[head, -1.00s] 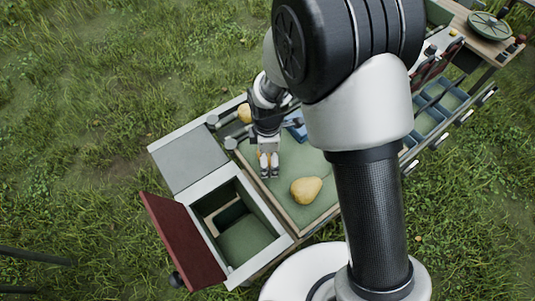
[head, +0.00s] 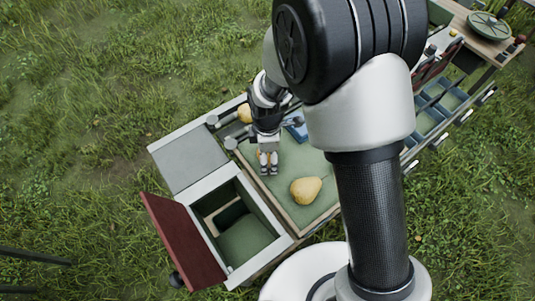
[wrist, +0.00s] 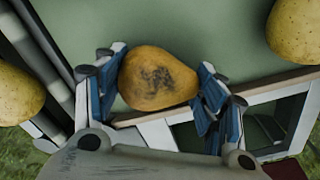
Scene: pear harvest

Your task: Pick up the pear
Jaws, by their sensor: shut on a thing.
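My gripper (wrist: 158,88) is shut on a yellow pear (wrist: 158,78) with a dark scabby blotch on its upward face. The blue finger pads press on it from left and right in the wrist view. In the head view my gripper (head: 268,168) points down over the green tray surface (head: 290,160), and the held pear is mostly hidden by the fingers. I cannot tell whether the pear still touches the surface. A second yellow pear (head: 306,190) lies free on the green surface; it appears at the upper right of the wrist view (wrist: 297,30).
Another pear (head: 244,113) lies at the tray's far left end, past a grey rail. An open box (head: 240,225) with a green bottom and a red door (head: 172,240) stands beside the tray. Blue compartments (head: 428,120) lie to the right, beyond my arm.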

